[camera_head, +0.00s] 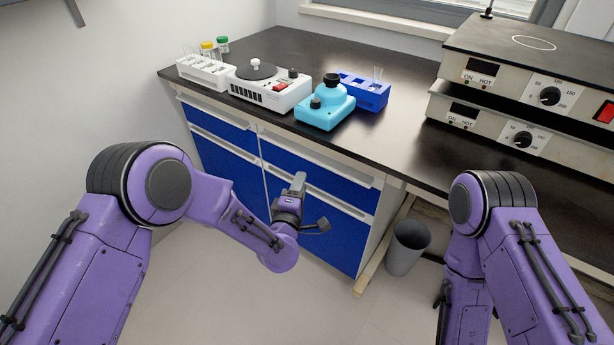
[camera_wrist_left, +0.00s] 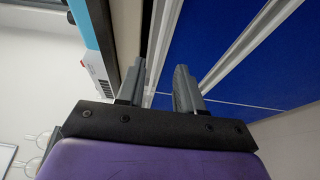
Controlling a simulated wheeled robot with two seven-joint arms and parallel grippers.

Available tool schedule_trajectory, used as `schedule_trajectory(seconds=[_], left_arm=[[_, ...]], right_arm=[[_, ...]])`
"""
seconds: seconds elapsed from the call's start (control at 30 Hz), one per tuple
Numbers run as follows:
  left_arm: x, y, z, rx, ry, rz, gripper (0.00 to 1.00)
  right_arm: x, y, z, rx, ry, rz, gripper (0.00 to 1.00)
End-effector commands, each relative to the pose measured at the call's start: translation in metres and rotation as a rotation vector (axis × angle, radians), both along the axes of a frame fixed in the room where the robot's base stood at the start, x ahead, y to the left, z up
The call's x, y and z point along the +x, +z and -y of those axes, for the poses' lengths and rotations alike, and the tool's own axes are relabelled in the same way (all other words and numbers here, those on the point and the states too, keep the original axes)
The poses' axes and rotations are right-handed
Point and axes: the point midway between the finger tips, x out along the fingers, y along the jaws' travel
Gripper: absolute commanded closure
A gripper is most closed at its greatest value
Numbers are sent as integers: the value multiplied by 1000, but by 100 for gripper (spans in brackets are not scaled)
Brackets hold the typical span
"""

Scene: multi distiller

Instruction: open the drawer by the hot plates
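The hot plates (camera_head: 520,75) are two grey units stacked on the right of the bench. The blue drawer front (camera_head: 338,186) in the upper right of the cabinet sits nearest them, with a pale handle strip (camera_head: 345,168) along its top; it looks closed. My left gripper (camera_head: 297,181) is in front of this drawer, near its handle strip. In the left wrist view its two fingers (camera_wrist_left: 161,70) are apart with nothing clearly held, pointing at the cabinet front beside pale strips and blue panels (camera_wrist_left: 220,35). My right gripper (camera_head: 441,295) is mostly hidden behind my right arm.
On the bench (camera_head: 400,150) stand a white tube rack (camera_head: 205,72), a white stirrer (camera_head: 270,90), a cyan device (camera_head: 325,108) and a blue rack (camera_head: 365,92). A grey bin (camera_head: 407,248) stands right of the cabinet. The floor in front is clear.

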Motion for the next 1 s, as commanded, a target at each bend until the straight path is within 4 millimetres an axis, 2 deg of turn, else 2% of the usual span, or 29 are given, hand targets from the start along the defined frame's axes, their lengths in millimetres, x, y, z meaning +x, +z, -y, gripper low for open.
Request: schedule_trajectory(seconds=[0.3, 0.4, 0.57, 0.8, 0.83, 0.93, 1.0], left_arm=[[65, 1, 13, 1, 7, -1, 64], [81, 0, 16, 2, 8, -3, 64], [94, 1, 19, 4, 6, -4, 64], [96, 1, 19, 5, 6, -5, 64], [96, 1, 19, 5, 6, -5, 67], [96, 1, 19, 5, 6, -5, 100], [96, 1, 19, 5, 6, -5, 100]], right_arm=[[0, 0, 0, -1, 0, 1, 64], [0, -2, 0, -1, 0, 1, 64], [0, -3, 0, 0, 0, 0, 64], [0, -3, 0, 0, 0, 0, 64], [0, -3, 0, 0, 0, 0, 64], [0, -3, 0, 0, 0, 0, 64], [0, -3, 0, 0, 0, 0, 64]])
